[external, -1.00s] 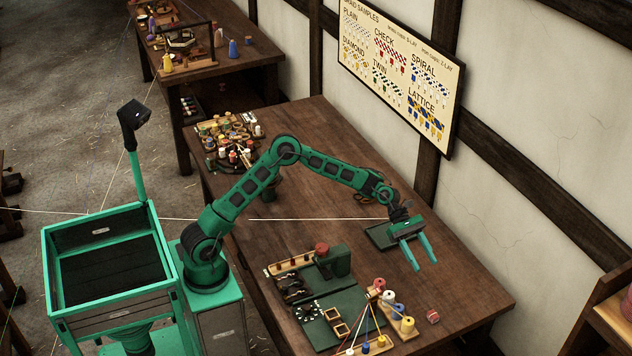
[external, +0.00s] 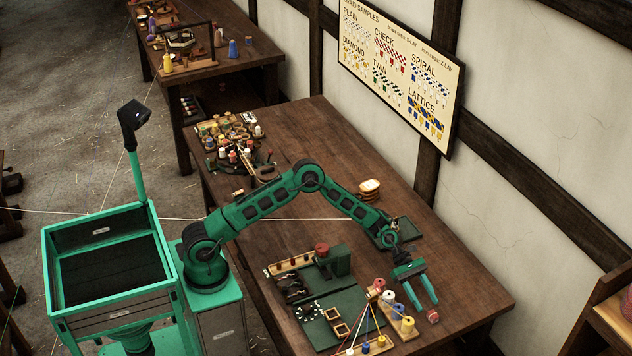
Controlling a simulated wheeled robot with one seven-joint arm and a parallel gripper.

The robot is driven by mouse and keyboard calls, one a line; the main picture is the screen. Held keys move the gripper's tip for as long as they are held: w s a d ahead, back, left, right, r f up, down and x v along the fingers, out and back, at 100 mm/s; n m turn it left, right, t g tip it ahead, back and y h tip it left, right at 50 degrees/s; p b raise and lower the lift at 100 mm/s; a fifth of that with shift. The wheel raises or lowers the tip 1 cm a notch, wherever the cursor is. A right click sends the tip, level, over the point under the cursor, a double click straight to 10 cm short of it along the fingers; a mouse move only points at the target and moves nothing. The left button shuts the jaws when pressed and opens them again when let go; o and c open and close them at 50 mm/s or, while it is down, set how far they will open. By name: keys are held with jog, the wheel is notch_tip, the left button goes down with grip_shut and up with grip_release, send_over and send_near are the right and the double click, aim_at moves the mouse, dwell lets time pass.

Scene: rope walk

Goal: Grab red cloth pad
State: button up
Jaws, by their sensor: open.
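A small red item (external: 433,316), likely the red cloth pad, lies on the wooden table to the right of the spools. It is too small to make out its weave or folds. My gripper (external: 427,303) is open and empty, pointing down, with its green fingertips just above or behind the red item in the picture. I cannot tell the exact height gap between them.
Several coloured spools with threads (external: 387,298) stand close to the left of my gripper. A green mat (external: 345,305) with small frames lies further left. A dark tray (external: 408,229) and a pale-topped item (external: 369,188) sit behind the arm. The table's right front is clear.

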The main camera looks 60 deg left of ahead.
aim_at(432, 311)
jog(key=shift+x, duration=2.95)
jog(key=shift+w, duration=0.15)
jog(key=c, duration=1.1)
